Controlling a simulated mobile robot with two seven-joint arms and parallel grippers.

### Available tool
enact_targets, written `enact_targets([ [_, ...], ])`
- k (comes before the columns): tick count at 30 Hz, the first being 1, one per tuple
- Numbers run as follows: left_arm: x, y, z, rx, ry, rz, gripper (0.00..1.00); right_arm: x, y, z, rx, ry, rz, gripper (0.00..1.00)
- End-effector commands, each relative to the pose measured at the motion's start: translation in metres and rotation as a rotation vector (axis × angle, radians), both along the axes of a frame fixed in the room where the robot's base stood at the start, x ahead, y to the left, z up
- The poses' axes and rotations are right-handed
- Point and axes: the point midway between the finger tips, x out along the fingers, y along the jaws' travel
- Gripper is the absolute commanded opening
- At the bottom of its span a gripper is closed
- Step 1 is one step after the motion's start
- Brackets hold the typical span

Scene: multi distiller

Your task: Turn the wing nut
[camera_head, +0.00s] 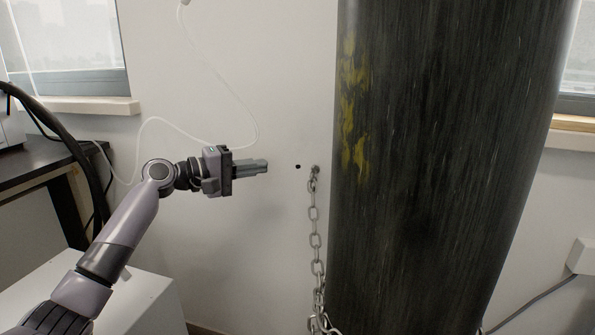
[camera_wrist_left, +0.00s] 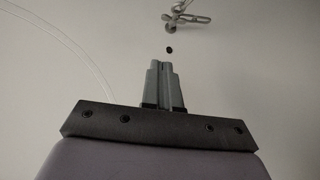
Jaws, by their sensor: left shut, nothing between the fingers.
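A small metal fitting (camera_head: 314,171) on the white wall holds the top of a chain (camera_head: 316,242), just left of the dark cylinder (camera_head: 445,165). In the left wrist view the metal fitting (camera_wrist_left: 173,29) and the chain's first links (camera_wrist_left: 196,20) are at the top. My left gripper (camera_head: 266,166) is shut and empty, pointing right, apart from the fitting. My right gripper is not in view.
The chain hangs down the cylinder's left side. A white cable (camera_head: 257,130) runs along the wall above my left gripper. A dark table (camera_head: 45,160) and a white box (camera_head: 140,300) stand at the left.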

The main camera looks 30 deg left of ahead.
Motion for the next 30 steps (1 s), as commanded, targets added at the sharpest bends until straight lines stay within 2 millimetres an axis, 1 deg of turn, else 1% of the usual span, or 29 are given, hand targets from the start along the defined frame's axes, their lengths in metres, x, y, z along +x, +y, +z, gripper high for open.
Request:
enact_targets([
  [3, 0.017, -0.011, -0.002, -0.002, -0.002, -0.002, 0.0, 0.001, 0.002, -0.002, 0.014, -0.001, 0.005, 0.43],
  [12, 0.055, -0.036, -0.006, 0.001, -0.002, -0.002, 0.0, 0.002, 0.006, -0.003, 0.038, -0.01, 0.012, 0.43],
  [15, 0.057, -0.053, -0.008, 0.002, -0.001, -0.003, 0.0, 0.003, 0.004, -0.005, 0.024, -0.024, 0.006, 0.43],
  [20, 0.061, -0.067, -0.009, 0.003, -0.001, -0.001, 0.0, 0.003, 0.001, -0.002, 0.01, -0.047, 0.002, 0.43],
  [24, 0.062, -0.071, -0.009, 0.002, 0.0, 0.0, 0.0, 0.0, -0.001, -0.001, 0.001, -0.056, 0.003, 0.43],
  [30, 0.062, -0.071, -0.009, 0.002, 0.0, 0.0, 0.0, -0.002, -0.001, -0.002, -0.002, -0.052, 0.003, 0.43],
])
